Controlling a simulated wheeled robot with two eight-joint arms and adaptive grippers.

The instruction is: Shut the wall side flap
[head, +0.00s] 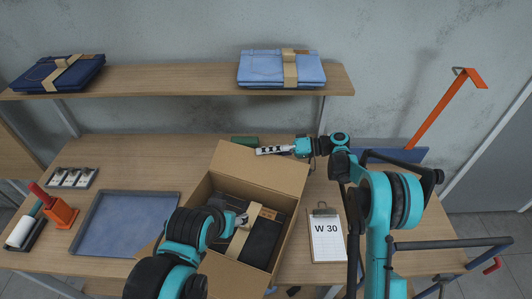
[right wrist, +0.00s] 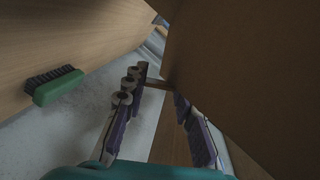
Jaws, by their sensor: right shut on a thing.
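The open cardboard box (head: 204,193) stands on the table with dark folded jeans (head: 265,240) in a paper band inside. Its wall side flap (head: 260,170) stands up, tilted back toward the wall. In the right wrist view the flap (right wrist: 245,80) fills the right side. My right gripper (head: 266,151) is at the flap's upper edge and shut on it, also seen in the right wrist view (right wrist: 165,105); the exact contact is partly hidden. My left gripper (head: 241,219) is over the jeans near the band; its jaws are too small to read. My left arm covers the box's front left part.
A green brush (head: 244,140) lies behind the flap. A clipboard marked W 30 (head: 326,238) lies right of the box, a blue tray (head: 122,222) left. An orange holder (head: 62,212) stands farther left. A shelf (head: 190,80) with folded jeans (head: 275,68) hangs above.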

